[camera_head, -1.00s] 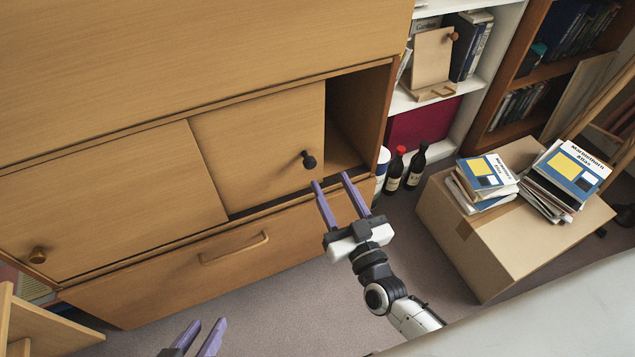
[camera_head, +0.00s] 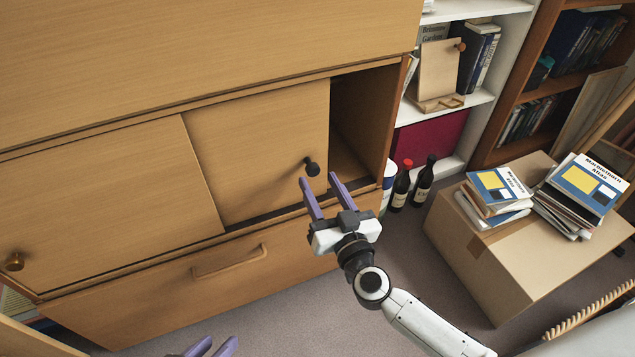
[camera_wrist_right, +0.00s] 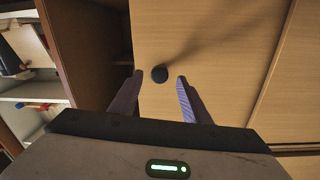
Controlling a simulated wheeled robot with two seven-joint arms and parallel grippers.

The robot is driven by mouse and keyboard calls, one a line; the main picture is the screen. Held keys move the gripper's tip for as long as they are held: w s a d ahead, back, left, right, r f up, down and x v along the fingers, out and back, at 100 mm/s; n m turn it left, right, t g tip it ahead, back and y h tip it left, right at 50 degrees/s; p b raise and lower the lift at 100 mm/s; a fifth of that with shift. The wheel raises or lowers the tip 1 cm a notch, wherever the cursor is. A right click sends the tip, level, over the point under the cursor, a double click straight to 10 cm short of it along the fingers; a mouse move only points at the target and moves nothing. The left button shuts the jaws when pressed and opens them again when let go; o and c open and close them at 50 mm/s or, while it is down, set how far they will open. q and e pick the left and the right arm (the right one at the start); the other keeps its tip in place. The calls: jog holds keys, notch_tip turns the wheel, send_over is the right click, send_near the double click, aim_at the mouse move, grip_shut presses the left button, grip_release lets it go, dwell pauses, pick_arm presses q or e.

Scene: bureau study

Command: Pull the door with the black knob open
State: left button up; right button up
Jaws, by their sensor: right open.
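The door with the black knob (camera_head: 255,150) is a plain wooden panel in the cabinet, with a dark open gap at its right. Its black knob (camera_head: 312,166) sticks out near the door's right edge. My right gripper (camera_head: 322,182) is open just in front of and below the knob. In the right wrist view the knob (camera_wrist_right: 159,74) shows just beyond and between the open fingertips (camera_wrist_right: 159,78), and I see no finger touching it. My left gripper (camera_head: 212,346) is at the bottom edge, mostly cut off, with two purple fingers apart.
A second door (camera_head: 100,205) with a brown knob (camera_head: 14,262) is at the left. A drawer with a wooden handle (camera_head: 230,262) lies below. Two dark bottles (camera_head: 412,182) stand right of the cabinet. A cardboard box (camera_head: 505,262) with books is at the right.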

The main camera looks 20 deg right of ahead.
jog(key=shift+w, duration=1.2)
pick_arm(q)
jog(key=shift+d+f, duration=0.2)
pick_arm(e)
jog(key=shift+a, duration=0.1)
